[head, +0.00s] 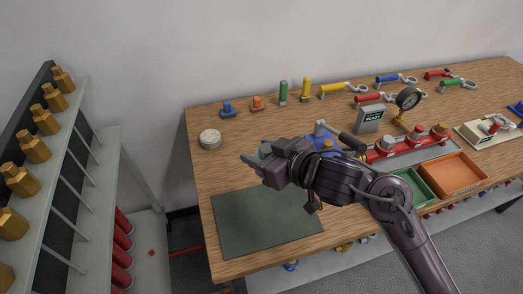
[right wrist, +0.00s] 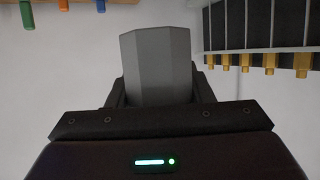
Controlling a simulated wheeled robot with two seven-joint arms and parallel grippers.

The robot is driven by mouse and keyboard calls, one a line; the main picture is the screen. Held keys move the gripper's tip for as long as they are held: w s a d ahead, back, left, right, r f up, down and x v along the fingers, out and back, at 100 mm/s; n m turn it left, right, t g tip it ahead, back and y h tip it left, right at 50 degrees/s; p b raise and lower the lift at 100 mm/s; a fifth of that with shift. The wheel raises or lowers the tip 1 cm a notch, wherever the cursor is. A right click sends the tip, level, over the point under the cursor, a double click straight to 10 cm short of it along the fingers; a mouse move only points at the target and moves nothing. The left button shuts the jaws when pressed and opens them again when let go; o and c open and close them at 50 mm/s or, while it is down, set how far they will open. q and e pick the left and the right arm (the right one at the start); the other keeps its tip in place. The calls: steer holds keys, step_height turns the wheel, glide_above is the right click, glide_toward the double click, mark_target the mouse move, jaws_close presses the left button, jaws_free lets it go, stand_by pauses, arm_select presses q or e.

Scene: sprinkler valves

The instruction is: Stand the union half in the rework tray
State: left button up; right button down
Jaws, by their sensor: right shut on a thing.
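My right gripper (head: 262,163) is above the left part of the workbench, its arm coming in from the lower right. It is shut on a grey faceted piece, taken to be the union half (right wrist: 157,65), which stands up between the fingers in the right wrist view. In the head view the piece is small and hard to tell from the fingers. An orange tray (head: 453,174) and a green tray (head: 424,196) sit side by side at the bench's right front; no label shows which is the rework tray. My left gripper is not in view.
A dark green mat (head: 265,225) lies bare at the front left of the bench. A red manifold (head: 385,155), a gauge (head: 408,99) and a grey meter (head: 369,119) stand behind the trays. A rack with brass fittings (head: 20,178) stands at the left.

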steer(key=shift+r+p, duration=1.75)
steer(key=shift+r, duration=0.3)
steer(key=shift+f, duration=0.1)
